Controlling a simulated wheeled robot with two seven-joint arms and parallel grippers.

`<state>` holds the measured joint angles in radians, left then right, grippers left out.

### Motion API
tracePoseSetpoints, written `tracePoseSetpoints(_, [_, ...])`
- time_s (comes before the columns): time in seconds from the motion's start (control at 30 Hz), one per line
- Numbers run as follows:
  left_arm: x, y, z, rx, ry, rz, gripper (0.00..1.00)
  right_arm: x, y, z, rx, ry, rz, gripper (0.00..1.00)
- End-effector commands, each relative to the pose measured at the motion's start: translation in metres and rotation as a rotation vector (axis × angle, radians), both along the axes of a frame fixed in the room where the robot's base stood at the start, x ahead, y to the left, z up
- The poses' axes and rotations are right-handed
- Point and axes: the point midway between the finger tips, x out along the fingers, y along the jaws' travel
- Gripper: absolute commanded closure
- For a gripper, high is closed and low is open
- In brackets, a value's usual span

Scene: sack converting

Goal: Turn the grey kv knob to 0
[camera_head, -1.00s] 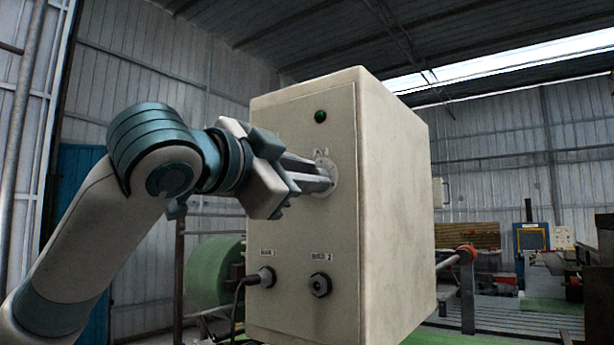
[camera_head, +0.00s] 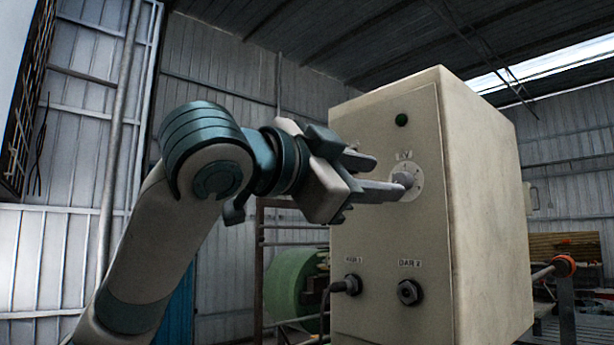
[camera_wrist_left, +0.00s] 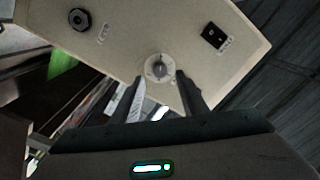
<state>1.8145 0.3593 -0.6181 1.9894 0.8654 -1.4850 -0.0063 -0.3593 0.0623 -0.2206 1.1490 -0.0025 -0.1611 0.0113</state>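The grey kv knob (camera_head: 404,180) sits on a pale round dial on the front of a cream control box (camera_head: 384,232), under a "KV" label. My left gripper (camera_head: 388,176) is open in front of it, with its two fingers apart. The lower finger reaches close to the knob in the head view; I cannot tell whether it touches. In the left wrist view, the knob (camera_wrist_left: 159,69) appears between and just beyond the fingertips of the left gripper (camera_wrist_left: 161,79). The dial numbers are too small to read. My right gripper is not in view.
The wrist view shows a black switch (camera_wrist_left: 213,37). A green roll (camera_head: 292,285) stands behind the box at left.

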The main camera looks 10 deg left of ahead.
Motion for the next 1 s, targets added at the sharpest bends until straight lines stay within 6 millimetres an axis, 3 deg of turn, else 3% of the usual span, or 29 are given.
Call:
tracePoseSetpoints(0.2, [-0.038,0.026,-0.004,0.000,-0.005,0.001,0.60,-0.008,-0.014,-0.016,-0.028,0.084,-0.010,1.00])
tracePoseSetpoints(0.53, [-0.088,0.061,-0.006,-0.001,-0.003,0.001,0.60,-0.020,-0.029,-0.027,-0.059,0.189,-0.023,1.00])
tracePoseSetpoints(0.73, [-0.102,0.071,-0.006,0.000,-0.001,0.001,0.60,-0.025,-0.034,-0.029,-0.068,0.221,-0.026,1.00])
tracePoseSetpoints(1.0, [-0.105,0.072,-0.005,0.000,0.001,-0.001,0.60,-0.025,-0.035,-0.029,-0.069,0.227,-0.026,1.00])
